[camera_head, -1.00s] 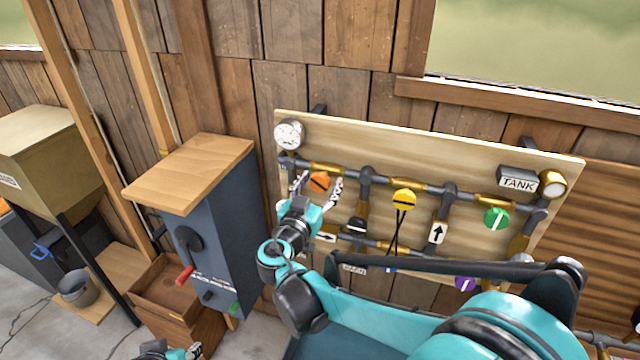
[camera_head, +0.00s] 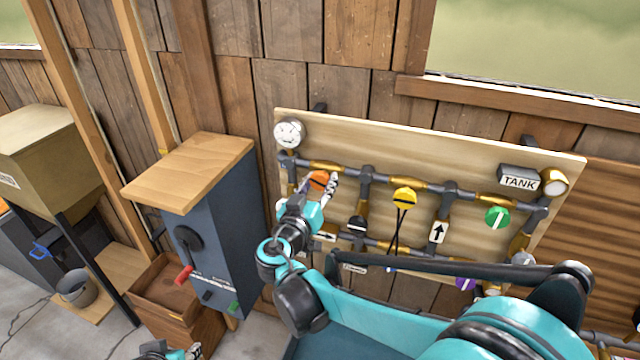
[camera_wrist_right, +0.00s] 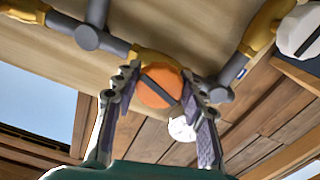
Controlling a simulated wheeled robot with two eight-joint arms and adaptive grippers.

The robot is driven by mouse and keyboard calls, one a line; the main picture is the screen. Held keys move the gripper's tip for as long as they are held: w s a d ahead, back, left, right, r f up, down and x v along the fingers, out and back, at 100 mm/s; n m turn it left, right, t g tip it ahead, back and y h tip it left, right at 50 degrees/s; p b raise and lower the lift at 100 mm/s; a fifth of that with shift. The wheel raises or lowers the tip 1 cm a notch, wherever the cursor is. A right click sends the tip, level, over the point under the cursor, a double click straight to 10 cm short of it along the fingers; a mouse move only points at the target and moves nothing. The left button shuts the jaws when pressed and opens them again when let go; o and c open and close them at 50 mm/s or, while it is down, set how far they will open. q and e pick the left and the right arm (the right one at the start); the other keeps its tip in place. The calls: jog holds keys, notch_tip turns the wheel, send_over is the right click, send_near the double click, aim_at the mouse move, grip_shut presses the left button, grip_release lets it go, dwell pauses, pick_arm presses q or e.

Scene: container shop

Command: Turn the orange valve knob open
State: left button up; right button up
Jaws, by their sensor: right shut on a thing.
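The orange valve knob (camera_head: 319,180) sits on the upper pipe at the left of the wooden board, below the round gauge. It is a round disc with a dark stripe, and it also shows in the right wrist view (camera_wrist_right: 160,88). My right gripper (camera_head: 318,184) is shut on the knob, with one finger at each side of it; the fingers also flank it in the right wrist view (camera_wrist_right: 158,98). The stripe runs diagonally in the right wrist view. My left gripper (camera_head: 190,352) shows only in part at the bottom edge, away from the board; its jaws are unclear.
A yellow knob (camera_head: 404,198), a green knob (camera_head: 497,217) and a purple knob (camera_head: 465,283) sit on the pipes (camera_head: 430,188) to the right. A grey cabinet (camera_head: 222,230) with a red-handled crank stands close on the left. A TANK sign (camera_head: 518,180) is at the right.

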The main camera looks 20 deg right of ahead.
jog(key=shift+n+b, duration=0.3)
jog(key=shift+n, duration=1.7)
jog(key=o, duration=1.2)
jog(key=v, duration=1.2)
